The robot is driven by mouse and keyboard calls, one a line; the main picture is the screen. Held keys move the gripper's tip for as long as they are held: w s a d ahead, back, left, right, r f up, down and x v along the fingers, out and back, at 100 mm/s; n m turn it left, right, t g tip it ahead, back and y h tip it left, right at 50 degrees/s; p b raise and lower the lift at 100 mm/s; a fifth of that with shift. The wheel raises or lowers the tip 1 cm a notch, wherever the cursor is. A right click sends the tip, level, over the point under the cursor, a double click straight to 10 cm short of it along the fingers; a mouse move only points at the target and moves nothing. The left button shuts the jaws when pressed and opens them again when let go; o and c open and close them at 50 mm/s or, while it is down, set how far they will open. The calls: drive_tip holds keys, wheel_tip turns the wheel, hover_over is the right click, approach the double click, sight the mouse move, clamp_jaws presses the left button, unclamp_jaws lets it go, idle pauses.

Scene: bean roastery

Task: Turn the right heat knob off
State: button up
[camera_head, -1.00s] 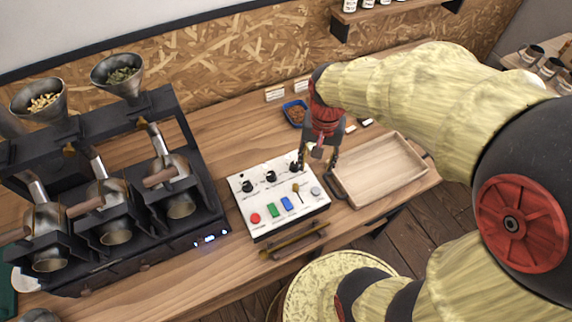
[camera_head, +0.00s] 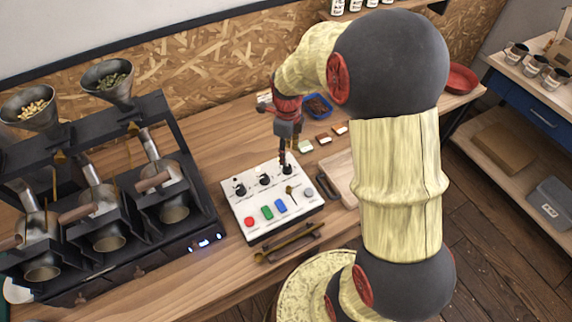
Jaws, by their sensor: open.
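The white control panel (camera_head: 272,202) lies on the wooden bench, with a row of black knobs along its back. The left knob (camera_head: 239,190) and the middle knob (camera_head: 264,180) show clearly. The right heat knob (camera_head: 287,169) is at the back right of the panel, partly covered by my fingers. My gripper (camera_head: 284,160) points down over this knob from behind. Its jaws are open, and the fingertips are at or just above the knob; contact cannot be told. Which way the right knob points is too small to tell.
Red, green, blue and grey buttons and a small lever (camera_head: 291,193) are on the panel's front part. The roaster rack (camera_head: 130,215) stands to the left. A wooden tray (camera_head: 341,178), partly behind my arm, is to the right. A blue dish (camera_head: 318,107) is behind.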

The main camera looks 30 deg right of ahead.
sight(287, 166)
drive_tip(key=shift+f+m, duration=0.25)
drive_tip(key=shift+m, duration=0.05)
wheel_tip(287, 166, down, 7)
drive_tip(key=shift+f+b, duration=0.15)
drive_tip(key=shift+b, duration=0.85)
drive_tip(key=shift+c, duration=0.9)
drive_tip(key=c, duration=1)
